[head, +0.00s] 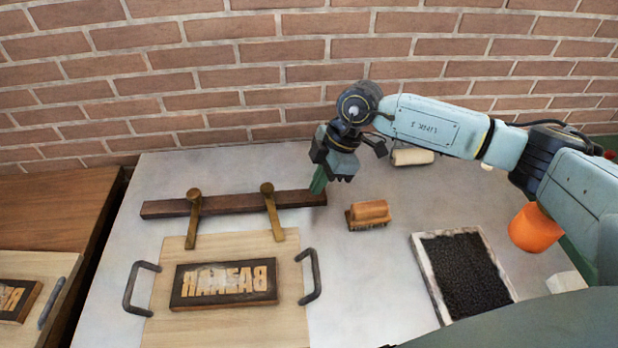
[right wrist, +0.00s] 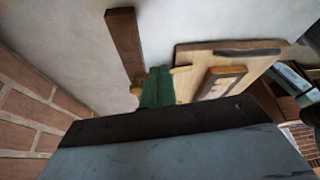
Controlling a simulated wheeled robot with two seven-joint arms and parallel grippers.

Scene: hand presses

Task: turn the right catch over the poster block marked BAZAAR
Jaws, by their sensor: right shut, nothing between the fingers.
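The poster block marked BAZAAR (head: 224,284), its raised letters mirrored, lies on a pale wooden board (head: 170,325) with a dark handle at each side. Behind it is a dark wooden bar (head: 230,203). The brass right catch (head: 272,215) and left catch (head: 192,220) are mounted on the bar. Both point forward, their tips at the board's back edge, short of the block. My right gripper (head: 318,185), with green fingers, is shut and empty at the bar's right end, right of the right catch. Its fingers (right wrist: 157,88) also show in the right wrist view. My left gripper is out of view.
A wooden-backed tool (head: 369,213) stands just right of the board. Farther right are a black-filled tray (head: 465,275), an orange cup (head: 535,229) and a pale roller (head: 412,157). A brick wall (head: 250,80) rises behind. Another board with a block (head: 15,298) is at far left.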

